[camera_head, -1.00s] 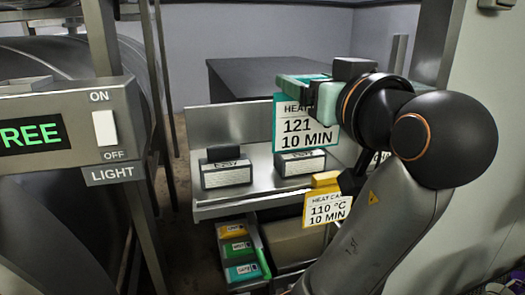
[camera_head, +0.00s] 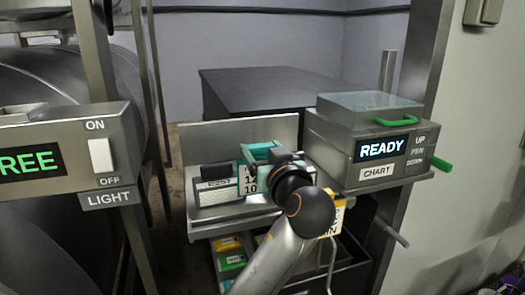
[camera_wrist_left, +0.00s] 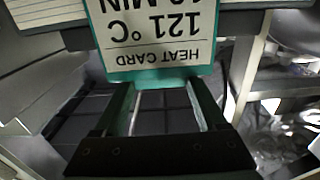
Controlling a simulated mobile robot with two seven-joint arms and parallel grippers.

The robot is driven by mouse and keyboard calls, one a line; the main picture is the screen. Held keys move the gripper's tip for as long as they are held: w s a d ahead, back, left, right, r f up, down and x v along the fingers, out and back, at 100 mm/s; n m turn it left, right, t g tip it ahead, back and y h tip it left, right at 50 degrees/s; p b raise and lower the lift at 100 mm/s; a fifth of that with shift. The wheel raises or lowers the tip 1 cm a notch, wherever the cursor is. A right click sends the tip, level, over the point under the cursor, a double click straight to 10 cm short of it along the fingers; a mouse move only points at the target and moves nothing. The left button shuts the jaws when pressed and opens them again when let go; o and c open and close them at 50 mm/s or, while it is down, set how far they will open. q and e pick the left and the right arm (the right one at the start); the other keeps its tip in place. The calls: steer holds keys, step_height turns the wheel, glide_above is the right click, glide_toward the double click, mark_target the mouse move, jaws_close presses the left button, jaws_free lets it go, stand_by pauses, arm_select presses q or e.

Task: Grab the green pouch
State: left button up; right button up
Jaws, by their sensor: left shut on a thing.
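The green pouch (camera_head: 232,262) lies in a low bin under the shelf in the head view, between a yellow pouch (camera_head: 228,243) and a teal one whose edge is partly cut off by my arm. My left gripper (camera_head: 260,153) is well above the bin, at the shelf, and away from the pouch. It is shut on a teal-edged heat card (camera_head: 250,180). In the left wrist view the heat card (camera_wrist_left: 155,35) shows upside down, reading 121 °C, at the fingertips (camera_wrist_left: 163,85). My right gripper is not in view.
A black-topped block (camera_head: 217,187) stands on the metal shelf (camera_head: 200,230). A yellow card (camera_head: 335,215) hangs behind my arm. The chart recorder (camera_head: 365,150), reading READY, stands to the right. A control box (camera_head: 75,155) juts in at left.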

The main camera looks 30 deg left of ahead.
arm_select(q)
steer(key=shift+f, duration=0.35)
steer(key=shift+f+b, duration=0.35)
steer(key=o, duration=1.3)
